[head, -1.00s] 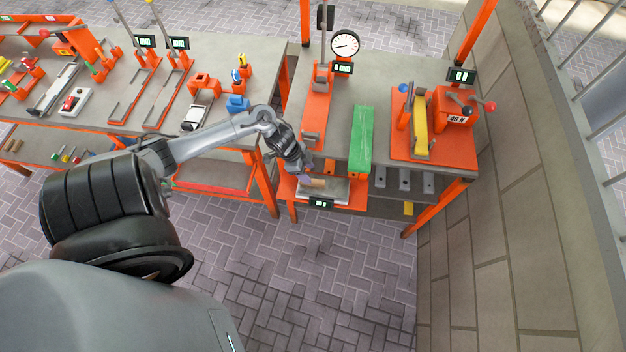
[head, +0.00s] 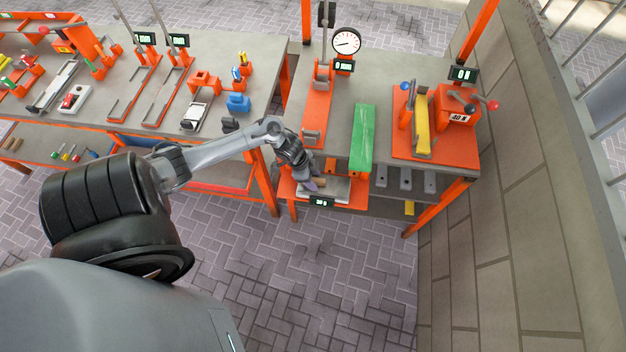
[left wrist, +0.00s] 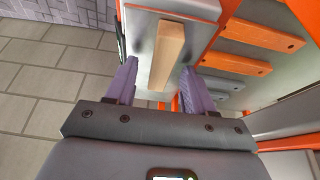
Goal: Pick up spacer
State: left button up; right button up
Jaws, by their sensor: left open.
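A tan, straight-edged block, which looks like the spacer (left wrist: 168,55), lies on a grey metal plate (left wrist: 140,45) in the left wrist view. In the head view this plate (head: 338,190) sits on a low orange stand with a small display, at the front of the right bench. My left gripper (left wrist: 158,68) is open, with its purple fingers on either side of the block's near part and gaps to both. In the head view the gripper (head: 312,185) is over the plate's left part and hides much of the block. My right gripper is not in view.
A green block (head: 362,138) lies on the bench behind the plate. A press with a dial gauge (head: 346,42) stands behind left. An orange fixture with a yellow bar (head: 421,125) stands to the right. Grey bars (head: 405,180) lie below the bench top. A brick wall closes off the right.

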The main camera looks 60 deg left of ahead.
pick_arm(q)
jog(key=shift+f, duration=0.2)
dwell(0.5)
grip_shut()
